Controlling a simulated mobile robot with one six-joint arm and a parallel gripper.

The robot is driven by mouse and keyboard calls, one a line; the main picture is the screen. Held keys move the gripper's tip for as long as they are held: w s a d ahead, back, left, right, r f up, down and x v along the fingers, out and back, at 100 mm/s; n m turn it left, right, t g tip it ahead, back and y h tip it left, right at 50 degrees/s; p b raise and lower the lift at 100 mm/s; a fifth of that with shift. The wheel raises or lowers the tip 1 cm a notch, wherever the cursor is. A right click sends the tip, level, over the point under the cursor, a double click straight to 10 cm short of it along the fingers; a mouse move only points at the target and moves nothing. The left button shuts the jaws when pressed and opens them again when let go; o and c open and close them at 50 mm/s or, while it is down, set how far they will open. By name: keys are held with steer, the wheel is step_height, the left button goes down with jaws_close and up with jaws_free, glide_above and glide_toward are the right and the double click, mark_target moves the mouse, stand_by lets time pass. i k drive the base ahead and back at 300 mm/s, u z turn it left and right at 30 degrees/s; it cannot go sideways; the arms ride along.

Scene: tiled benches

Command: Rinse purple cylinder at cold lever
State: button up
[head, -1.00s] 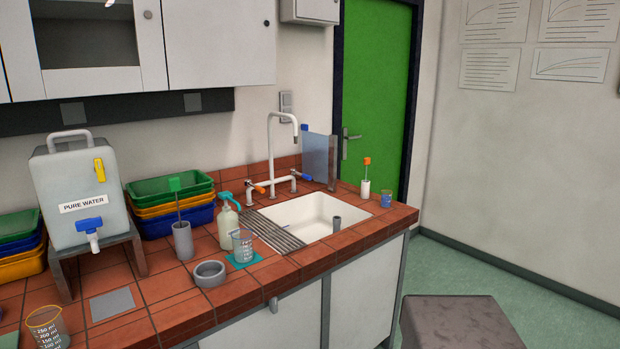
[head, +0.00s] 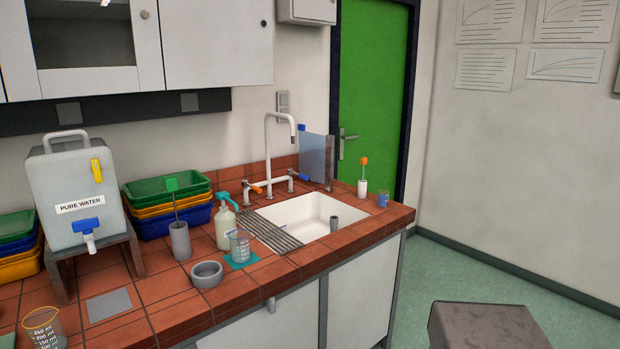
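I see no purple cylinder in the head view. The white tap (head: 268,150) stands behind the sink, with a tall bent spout. Its blue lever (head: 301,177), on the right, looks like the cold one. An orange lever (head: 257,188) is on the left. My gripper is not in view.
A ribbed drainer (head: 272,232) lies left of the sink. Beside it are a beaker (head: 241,246), a soap bottle (head: 225,222) and a grey bowl (head: 207,273). A blue beaker (head: 383,199) and brush holder (head: 362,188) stand right. A grey block shows at bottom right.

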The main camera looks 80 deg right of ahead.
mark_target(289, 172)
steer(key=u, duration=0.05)
steer(key=k, duration=2.75)
steer(key=z, duration=0.75)
steer(key=i, duration=1)
steer(key=z, duration=0.05)
